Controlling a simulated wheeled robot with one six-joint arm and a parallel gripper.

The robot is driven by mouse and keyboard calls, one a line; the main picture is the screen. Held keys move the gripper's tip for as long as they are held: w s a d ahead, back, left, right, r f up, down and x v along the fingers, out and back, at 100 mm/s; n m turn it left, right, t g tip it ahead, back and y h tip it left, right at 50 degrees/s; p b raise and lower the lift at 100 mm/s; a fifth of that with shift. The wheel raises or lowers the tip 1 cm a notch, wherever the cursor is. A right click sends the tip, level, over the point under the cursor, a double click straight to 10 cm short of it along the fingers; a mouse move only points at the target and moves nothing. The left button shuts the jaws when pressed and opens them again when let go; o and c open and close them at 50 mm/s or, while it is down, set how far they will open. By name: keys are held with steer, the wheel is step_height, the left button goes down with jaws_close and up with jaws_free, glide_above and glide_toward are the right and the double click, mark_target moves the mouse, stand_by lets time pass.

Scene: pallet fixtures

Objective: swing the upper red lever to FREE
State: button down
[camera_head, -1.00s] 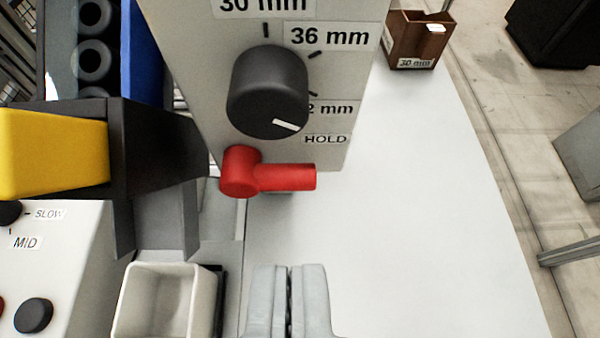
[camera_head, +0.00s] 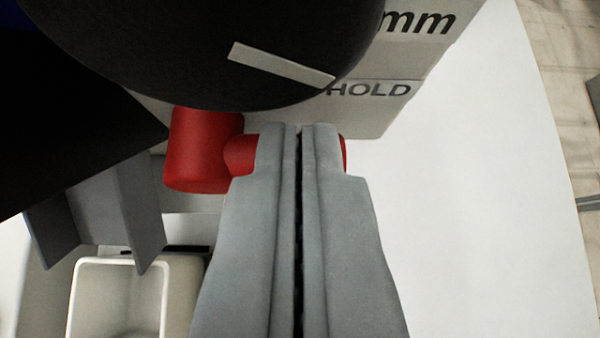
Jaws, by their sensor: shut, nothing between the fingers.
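The red lever (camera_head: 203,150) is on the front of the pale panel. Its round hub shows at the left, and its arm points right, below the HOLD label (camera_head: 370,90). My gripper (camera_head: 299,130) is shut with nothing between the fingers. Its fingertips are in front of the lever's arm and hide most of it; only the arm's root and a sliver of its end show. I cannot tell whether the fingertips touch it. No FREE label shows.
A large black knob (camera_head: 190,45) with a white pointer mark fills the space just above the lever. A grey bracket (camera_head: 105,215) and a white open bin (camera_head: 125,295) are at lower left. The white surface (camera_head: 480,200) to the right is clear.

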steer(key=shift+d+f+m+y, duration=0.3)
steer(key=shift+m+y, duration=0.1)
steer(key=shift+y, duration=0.1)
stand_by(0.5)
step_height(320, 180, down, 7)
steer(key=m+t+y, duration=0.3)
steer(key=m+y, duration=0.6)
steer(key=shift+a, duration=0.35)
steer(key=shift+a+f, duration=0.1)
stand_by(0.8)
